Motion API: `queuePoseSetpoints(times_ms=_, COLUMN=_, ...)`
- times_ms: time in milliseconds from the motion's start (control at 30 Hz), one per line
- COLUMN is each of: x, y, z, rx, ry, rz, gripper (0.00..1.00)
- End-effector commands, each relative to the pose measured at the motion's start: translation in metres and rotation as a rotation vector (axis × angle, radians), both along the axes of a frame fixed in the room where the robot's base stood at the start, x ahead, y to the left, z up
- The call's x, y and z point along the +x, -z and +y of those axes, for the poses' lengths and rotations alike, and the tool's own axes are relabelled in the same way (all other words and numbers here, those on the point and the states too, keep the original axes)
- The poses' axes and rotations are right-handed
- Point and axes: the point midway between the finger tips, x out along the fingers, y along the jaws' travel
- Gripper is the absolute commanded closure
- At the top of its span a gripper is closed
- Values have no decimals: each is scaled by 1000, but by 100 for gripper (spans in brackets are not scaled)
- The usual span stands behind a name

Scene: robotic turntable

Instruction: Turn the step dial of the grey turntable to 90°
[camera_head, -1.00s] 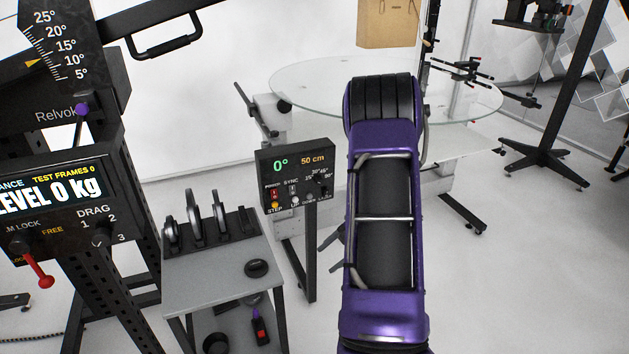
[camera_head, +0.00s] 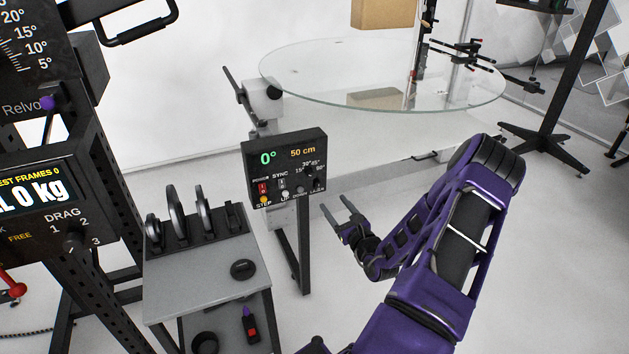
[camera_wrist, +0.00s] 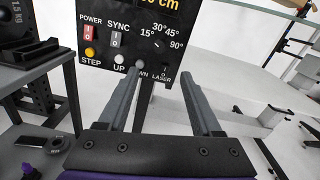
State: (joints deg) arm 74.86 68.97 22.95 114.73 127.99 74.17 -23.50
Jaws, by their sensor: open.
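The black control box (camera_head: 285,160) of the turntable shows a green 0° and 50 cm in the head view. Its step dial (camera_head: 309,173) is a small dark knob ringed by 15°, 30°, 45° and 90° marks; its pointer is too small to read. In the wrist view the box (camera_wrist: 100,35) fills the top, its dial dark on dark. My gripper (camera_head: 336,206) is open and empty, to the right of and below the box in the head view. In the wrist view its two fingers (camera_wrist: 160,80) point at the box's lower right, apart from the dial.
The round glass turntable top (camera_head: 330,75) lies behind the box. A grey side table (camera_head: 205,280) with weight discs stands at the left, near a black scale unit (camera_head: 45,205). On the box are a power switch, sync switch, yellow step button and up button.

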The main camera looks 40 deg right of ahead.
Motion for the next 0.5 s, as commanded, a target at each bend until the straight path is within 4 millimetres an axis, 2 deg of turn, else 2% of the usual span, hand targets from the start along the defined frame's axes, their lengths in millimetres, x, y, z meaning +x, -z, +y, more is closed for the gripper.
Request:
queuePoseSetpoints(times_ms=100, x=27, y=1, z=-5, rx=-1, ry=-2, rz=-1, gripper=34)
queuePoseSetpoints(times_ms=500, x=108, y=1, z=-22, rx=-2, ry=-3, rz=1, gripper=34)
